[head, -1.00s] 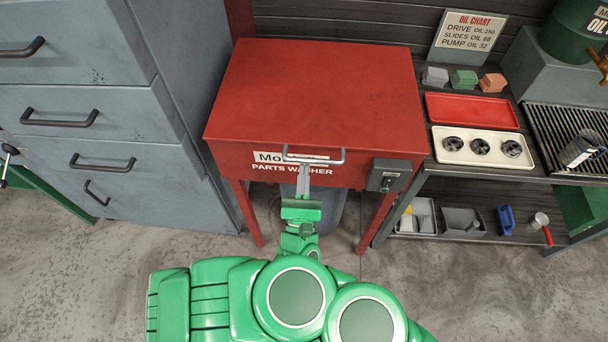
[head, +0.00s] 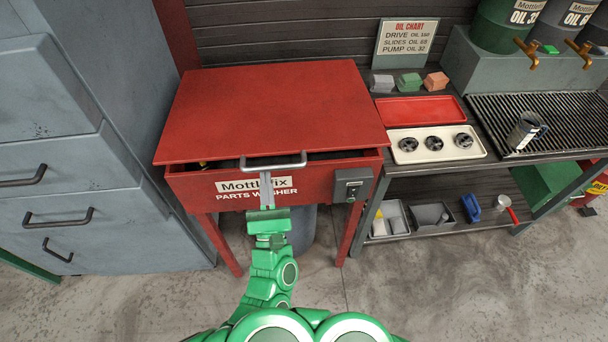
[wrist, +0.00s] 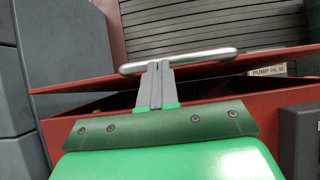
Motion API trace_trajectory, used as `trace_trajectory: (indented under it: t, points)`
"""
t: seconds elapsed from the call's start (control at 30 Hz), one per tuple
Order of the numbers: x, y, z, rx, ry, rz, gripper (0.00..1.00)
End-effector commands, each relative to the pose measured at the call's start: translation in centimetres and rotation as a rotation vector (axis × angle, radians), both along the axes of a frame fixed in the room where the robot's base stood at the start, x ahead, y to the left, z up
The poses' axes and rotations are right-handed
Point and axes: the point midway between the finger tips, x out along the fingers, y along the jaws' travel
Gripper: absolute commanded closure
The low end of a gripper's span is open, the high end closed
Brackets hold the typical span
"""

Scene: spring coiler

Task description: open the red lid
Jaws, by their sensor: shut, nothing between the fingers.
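The red lid (head: 275,108) tops the red parts washer (head: 207,192) and is raised a little at its front edge, with a dark gap beneath it. A metal bar handle (head: 274,163) runs along the lid's front. My gripper (head: 265,176) is shut with nothing between its fingers, its tips at the handle from below. In the wrist view the fingertips (wrist: 156,68) reach the underside of the handle (wrist: 195,57), in front of the gap. Whether they touch the bar I cannot tell. The washer's inside is mostly hidden.
A grey drawer cabinet (head: 60,140) stands close on the left. A switch box (head: 352,185) sits on the washer's front right. On the right, a bench holds a red tray (head: 421,109), a cream tray (head: 480,151) and a mug (head: 522,131). Floor in front is partly clear.

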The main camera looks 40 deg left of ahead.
Motion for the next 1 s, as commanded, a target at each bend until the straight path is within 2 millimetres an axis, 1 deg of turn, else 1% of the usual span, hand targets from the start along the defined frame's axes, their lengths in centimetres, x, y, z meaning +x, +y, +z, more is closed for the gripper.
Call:
trace_trajectory:
  t: [0.17, 0.27, 0.37, 0.63, 1.0]
  points:
    - [0.0, 0.0, -0.1, 0.000, 0.000, 0.000, 1.00]
    - [0.0, 0.0, -0.4, -0.002, 0.001, -0.001, 1.00]
    - [0.1, 0.0, -1.3, -0.006, 0.004, -0.002, 1.00]
    - [0.1, 0.0, -4.7, -0.011, 0.008, 0.000, 1.00]
    - [0.0, -0.1, -7.5, -0.001, 0.004, 0.000, 1.00]
